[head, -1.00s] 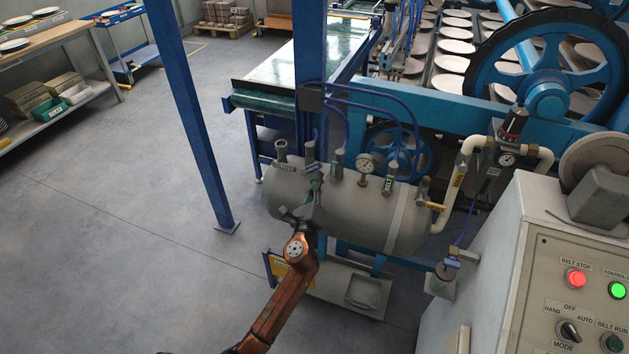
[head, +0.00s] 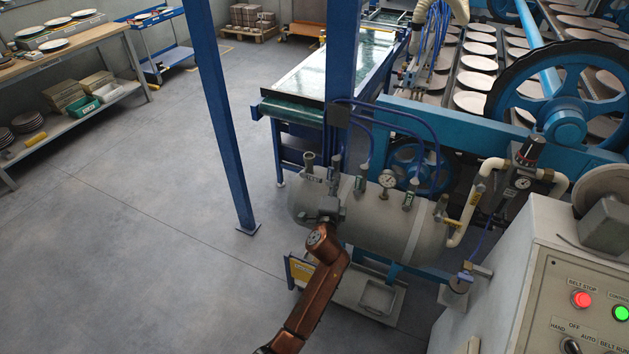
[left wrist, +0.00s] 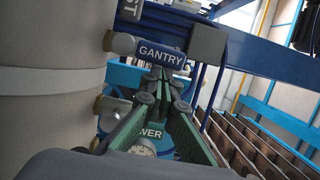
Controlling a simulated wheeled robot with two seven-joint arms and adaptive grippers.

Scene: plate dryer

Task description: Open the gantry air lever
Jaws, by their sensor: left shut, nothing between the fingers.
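The gantry air lever (left wrist: 160,53) is a blue handle lettered GANTRY in the left wrist view. It points sideways from a fitting beside the grey tank (left wrist: 60,110). My left gripper (left wrist: 165,82) is shut and empty, its green fingertips just below the lever; I cannot tell whether they touch it. In the head view my left gripper (head: 332,196) is over the top left part of the tank (head: 378,228). The gantry lever is not distinct there. My right gripper is not in view.
A TEST fitting (head: 309,167) stands at the tank's left end. A pressure gauge (head: 388,179) and a BELT valve (head: 408,197) are farther right on top. A blue post (head: 339,70) rises behind the tank. A control cabinet (head: 540,270) stands at the right. The floor at left is clear.

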